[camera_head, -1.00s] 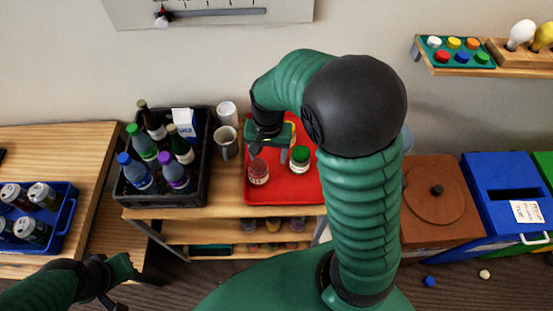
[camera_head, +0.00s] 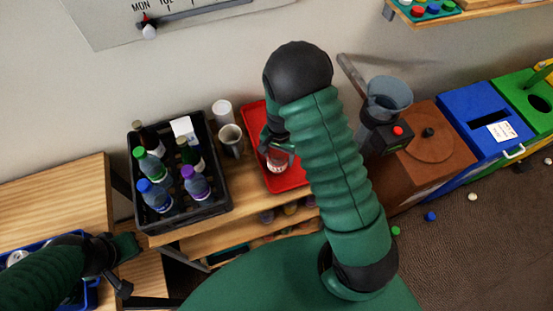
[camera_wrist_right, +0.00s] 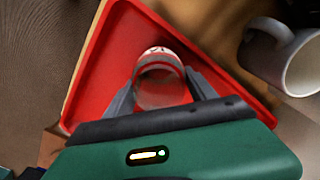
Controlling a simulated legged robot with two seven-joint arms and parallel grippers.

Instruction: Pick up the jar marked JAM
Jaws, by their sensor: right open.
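A small jar (camera_head: 277,160) with a white band and a reddish body stands on the red tray (camera_head: 292,183). In the right wrist view the jar (camera_wrist_right: 160,72) sits between the two fingers of my right gripper (camera_wrist_right: 162,92). Its label shows only part of its lettering, too little to read. The right gripper is open around the jar; in the head view the gripper (camera_head: 274,147) is partly hidden by my arm. My left gripper (camera_head: 124,268) is at the lower left, far from the jar; its jaw opening is unclear.
Two pale mugs (camera_head: 231,140) stand left of the tray; one shows in the wrist view (camera_wrist_right: 290,55). A black crate (camera_head: 216,205) of bottles is further left. A grey container (camera_head: 388,97) stands right of my right arm. Small caps lie on the floor.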

